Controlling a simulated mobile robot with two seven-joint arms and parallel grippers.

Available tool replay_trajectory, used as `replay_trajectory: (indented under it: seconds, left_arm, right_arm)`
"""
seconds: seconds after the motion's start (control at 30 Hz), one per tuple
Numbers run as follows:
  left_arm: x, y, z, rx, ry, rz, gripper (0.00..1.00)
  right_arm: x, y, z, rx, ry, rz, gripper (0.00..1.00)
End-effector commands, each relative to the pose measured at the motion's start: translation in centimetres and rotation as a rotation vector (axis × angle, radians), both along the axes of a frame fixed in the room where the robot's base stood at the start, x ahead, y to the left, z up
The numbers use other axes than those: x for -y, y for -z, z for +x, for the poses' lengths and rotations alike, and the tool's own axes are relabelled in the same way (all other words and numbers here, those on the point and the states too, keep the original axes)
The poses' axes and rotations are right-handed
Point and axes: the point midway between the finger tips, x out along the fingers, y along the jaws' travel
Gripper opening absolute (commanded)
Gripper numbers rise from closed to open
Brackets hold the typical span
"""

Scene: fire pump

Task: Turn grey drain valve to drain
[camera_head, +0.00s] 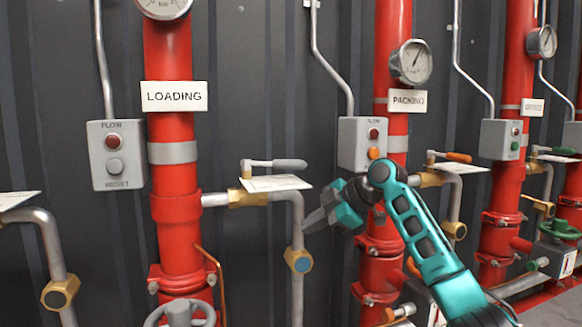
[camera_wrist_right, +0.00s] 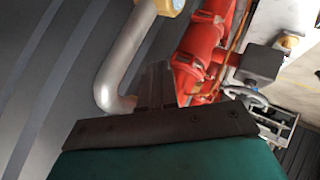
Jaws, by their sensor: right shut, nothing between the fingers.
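The grey-handled drain valve (camera_head: 275,164) sits on the brass fitting right of the LOADING riser. Its grey lever lies level and points right, above a white tag plate (camera_head: 275,183). My right gripper (camera_head: 312,222) is shut and empty, right of and below the lever, near the grey drain pipe (camera_head: 298,215); I cannot tell whether it touches the pipe. In the right wrist view the shut fingers (camera_wrist_right: 155,85) show beside a bent grey pipe (camera_wrist_right: 125,60). The grey lever is not clearly visible there. My left gripper is not in view.
Red LOADING riser (camera_head: 172,120) stands left, with a FLOW/RESET box (camera_head: 117,155) beside it. The PACKING riser (camera_head: 392,60) and an orange-handled valve (camera_head: 455,157) are behind my right arm. A handwheel (camera_head: 180,313) is low left. Dark wall panels fill the back.

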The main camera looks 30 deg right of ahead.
Motion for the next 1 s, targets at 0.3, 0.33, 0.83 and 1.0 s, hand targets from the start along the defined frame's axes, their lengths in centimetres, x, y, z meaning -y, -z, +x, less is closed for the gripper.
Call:
replay_trajectory:
  seconds: [0.3, 0.33, 0.83, 1.0]
  left_arm:
    - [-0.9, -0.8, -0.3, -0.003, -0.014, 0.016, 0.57]
    - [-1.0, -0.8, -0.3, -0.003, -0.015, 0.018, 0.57]
    - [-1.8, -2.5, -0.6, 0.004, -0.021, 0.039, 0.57]
    - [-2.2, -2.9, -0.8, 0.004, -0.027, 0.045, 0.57]
  right_arm:
    - [-1.7, 4.6, 0.7, -0.060, -0.065, -0.654, 0.00]
    - [-1.9, 4.7, 0.7, -0.062, -0.071, -0.714, 0.00]
    - [-9.1, -1.3, -2.2, 0.021, -0.118, -1.812, 0.00]
    - [-13.0, -5.4, -5.4, 0.073, -0.035, -2.094, 0.00]
